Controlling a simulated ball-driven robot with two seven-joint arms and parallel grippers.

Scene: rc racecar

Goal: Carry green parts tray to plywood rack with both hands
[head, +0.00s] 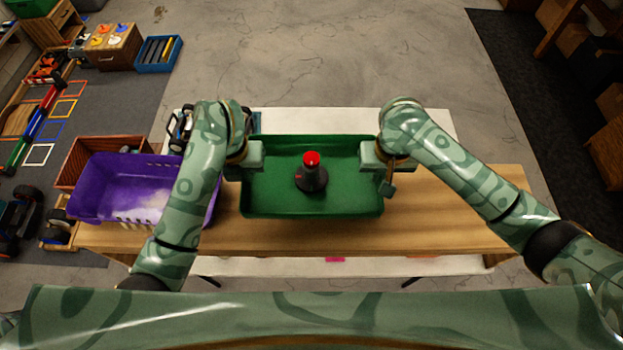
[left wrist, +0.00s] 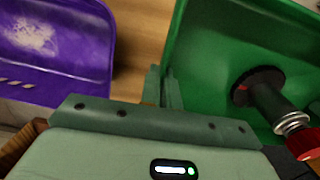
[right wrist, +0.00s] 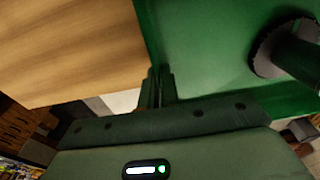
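The green parts tray (head: 262,203) is in the middle of the head view, over a wooden bench top. A black part with a red top (head: 312,172) stands in it. My left gripper (head: 250,165) is shut on the tray's left wall; in the left wrist view its fingers (left wrist: 164,88) pinch the green edge. My right gripper (head: 373,160) is at the right wall; in the right wrist view its fingers (right wrist: 160,88) close on the edge. I cannot tell whether the tray touches the bench. I cannot pick out the plywood rack with certainty.
A purple bin (head: 125,188) stands close left of the tray, beside my left arm. The wooden bench top (head: 440,215) is bare to the right. A white table surface (head: 340,117) shows behind. Open concrete floor (head: 330,55) lies beyond; brown boxes (head: 608,150) stand far right.

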